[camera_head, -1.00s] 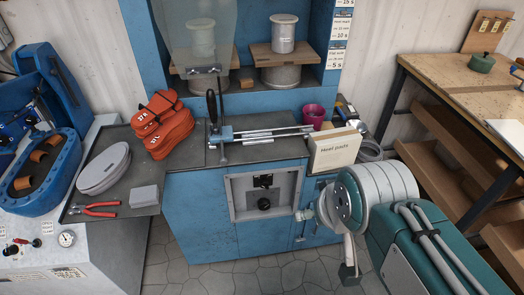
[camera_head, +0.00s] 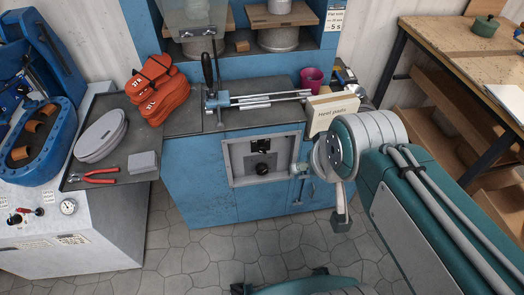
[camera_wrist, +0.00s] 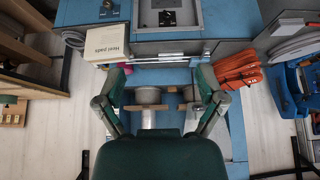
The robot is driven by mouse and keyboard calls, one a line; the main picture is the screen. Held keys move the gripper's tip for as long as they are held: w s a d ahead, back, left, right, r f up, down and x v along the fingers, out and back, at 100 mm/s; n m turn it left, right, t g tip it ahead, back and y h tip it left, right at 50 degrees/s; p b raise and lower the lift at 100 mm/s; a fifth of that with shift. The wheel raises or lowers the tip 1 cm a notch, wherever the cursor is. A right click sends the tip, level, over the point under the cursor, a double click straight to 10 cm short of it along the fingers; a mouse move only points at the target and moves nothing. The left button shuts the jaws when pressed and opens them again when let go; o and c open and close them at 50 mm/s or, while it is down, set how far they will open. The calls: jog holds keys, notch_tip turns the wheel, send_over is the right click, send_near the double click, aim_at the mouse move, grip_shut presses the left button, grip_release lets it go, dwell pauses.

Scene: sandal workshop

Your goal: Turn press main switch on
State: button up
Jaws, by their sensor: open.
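A dark rotary knob (camera_head: 262,168) sits in the lower middle of a grey recessed panel (camera_head: 235,163) on the front of the blue press cabinet (camera_head: 200,190). A smaller black fitting (camera_head: 262,146) is above it. I cannot read any marking that names the main switch or tells its position. The knob also shows at the top of the wrist view (camera_wrist: 167,18). My gripper (camera_wrist: 160,78) is open and empty, its two fingers spread apart. In the head view, my wrist and gripper are to the right of the panel, apart from the knob.
The Heel pads box (camera_head: 333,114) and a magenta cup (camera_head: 312,77) stand on the bench top above the panel. A lever (camera_head: 207,72), orange soles (camera_head: 158,95) and red pliers (camera_head: 100,175) are further left. A wooden workbench (camera_head: 450,55) stands at right.

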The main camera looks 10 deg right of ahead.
jog(key=w+a+f+t, duration=0.1)
jog(key=w+f, duration=0.2)
jog(key=w, duration=0.6)
jog(key=w+f+t, duration=0.2)
jog(key=w+f, duration=0.1)
jog(key=w, duration=0.5)
jog(key=w+a+f+t, duration=0.1)
jog(key=w+f, duration=0.2)
jog(key=w, duration=0.6)
jog(key=w+f+t, duration=0.1)
jog(key=w+f, duration=0.2)
jog(key=f, duration=0.4)
jog(key=w+f+t, duration=0.2)
jog(key=w+f, duration=0.1)
jog(key=f, duration=0.4)
jog(key=w+f+t, duration=0.2)
jog(key=w+f, duration=0.1)
jog(key=f, duration=0.3)
jog(key=shift+w+a+f, duration=0.1)
jog(key=shift+a+f, duration=0.2)
jog(key=shift+f, duration=0.1)
jog(key=t, duration=0.3)
send_near(262, 152)
jog(key=w, duration=1.1)
jog(key=shift+w+r, duration=0.1)
jog(key=shift+w, duration=0.2)
